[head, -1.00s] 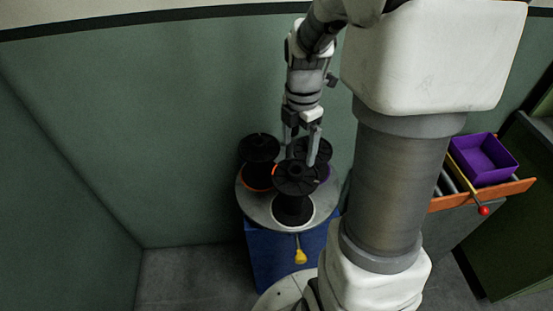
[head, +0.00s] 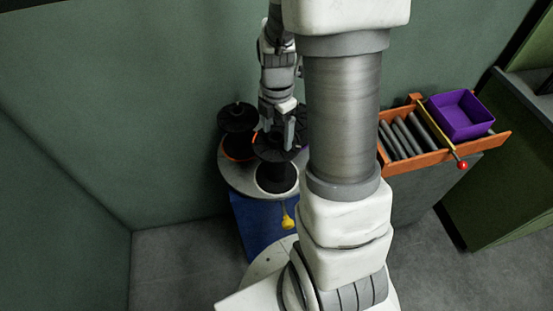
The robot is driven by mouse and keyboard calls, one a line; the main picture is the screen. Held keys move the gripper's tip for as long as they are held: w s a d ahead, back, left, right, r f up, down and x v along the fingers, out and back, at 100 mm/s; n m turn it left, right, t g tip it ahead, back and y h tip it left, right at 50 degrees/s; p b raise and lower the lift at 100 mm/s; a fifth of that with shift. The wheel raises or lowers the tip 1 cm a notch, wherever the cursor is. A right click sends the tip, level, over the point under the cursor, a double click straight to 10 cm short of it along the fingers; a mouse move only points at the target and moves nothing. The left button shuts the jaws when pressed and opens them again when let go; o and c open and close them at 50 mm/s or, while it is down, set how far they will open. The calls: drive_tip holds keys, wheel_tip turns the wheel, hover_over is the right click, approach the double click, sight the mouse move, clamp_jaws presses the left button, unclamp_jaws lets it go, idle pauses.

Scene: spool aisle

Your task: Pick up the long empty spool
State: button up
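Three black spools stand on a round grey turntable (head: 234,175). The front spool (head: 276,178) has a white ring at its base. The left spool (head: 238,118) has an orange ring below it. The back right spool (head: 301,137) shows a little purple and is mostly hidden behind my gripper and arm. I cannot tell for sure which is the long empty one. My gripper (head: 278,139) points down at the top flange of the front spool, its fingers apart. I cannot tell whether a finger touches the flange.
The turntable sits on a blue base (head: 252,225) with a yellow knob (head: 287,219) in front. To the right, an orange rack (head: 425,161) holds several grey rods, a red-tipped yellow lever (head: 440,132) and a purple bin (head: 460,114). A green wall is close behind. My arm hides the middle.

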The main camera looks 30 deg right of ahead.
clamp_jaws()
idle(0.5)
